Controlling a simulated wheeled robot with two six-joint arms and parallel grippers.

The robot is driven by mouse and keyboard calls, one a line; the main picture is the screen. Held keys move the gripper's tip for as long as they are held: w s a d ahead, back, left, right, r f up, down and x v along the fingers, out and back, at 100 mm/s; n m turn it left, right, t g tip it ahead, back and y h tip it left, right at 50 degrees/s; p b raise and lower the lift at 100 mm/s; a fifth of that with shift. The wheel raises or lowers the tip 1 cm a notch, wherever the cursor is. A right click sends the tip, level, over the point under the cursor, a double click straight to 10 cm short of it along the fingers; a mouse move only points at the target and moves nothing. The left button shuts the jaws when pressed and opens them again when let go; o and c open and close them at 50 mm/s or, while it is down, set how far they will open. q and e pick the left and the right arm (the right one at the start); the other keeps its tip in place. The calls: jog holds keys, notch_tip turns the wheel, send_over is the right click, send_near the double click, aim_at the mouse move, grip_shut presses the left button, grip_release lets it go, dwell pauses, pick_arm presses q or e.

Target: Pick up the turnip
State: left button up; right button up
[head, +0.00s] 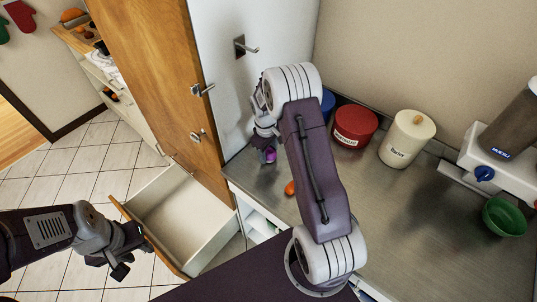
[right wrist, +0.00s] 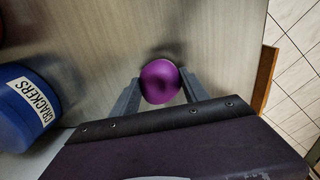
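The purple turnip (right wrist: 160,82) shows in the right wrist view between the two fingers of my right gripper (right wrist: 160,88). The fingers are close on both sides of it; whether they press on it is unclear. In the head view the turnip (head: 270,155) is a small purple patch just below my right gripper (head: 264,146), near the back left of the metal counter (head: 420,225). My right arm partly hides that area. My left gripper (head: 120,266) hangs at the lower left, away from the counter and empty; its finger opening is unclear.
A blue crackers canister (right wrist: 28,108), a red canister (head: 355,125) and a cream canister (head: 407,138) stand along the wall. An orange item (head: 290,188) lies on the counter. A green bowl (head: 504,216) is at right. An open drawer (head: 180,215) juts out at left.

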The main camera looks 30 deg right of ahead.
aim_at(270, 150)
jog(key=shift+c, duration=0.3)
jog(key=shift+w+r, duration=0.1)
jog(key=shift+r, duration=0.1)
jog(key=r, duration=0.2)
jog(key=r+b, duration=0.1)
jog(key=r, duration=0.1)
jog(key=shift+s, duration=0.2)
jog(key=s+r+b, duration=0.1)
jog(key=s+r, duration=0.5)
jog(key=s, duration=0.5)
jog(key=shift+s+r+b, duration=0.2)
jog(key=shift+r+b, duration=0.1)
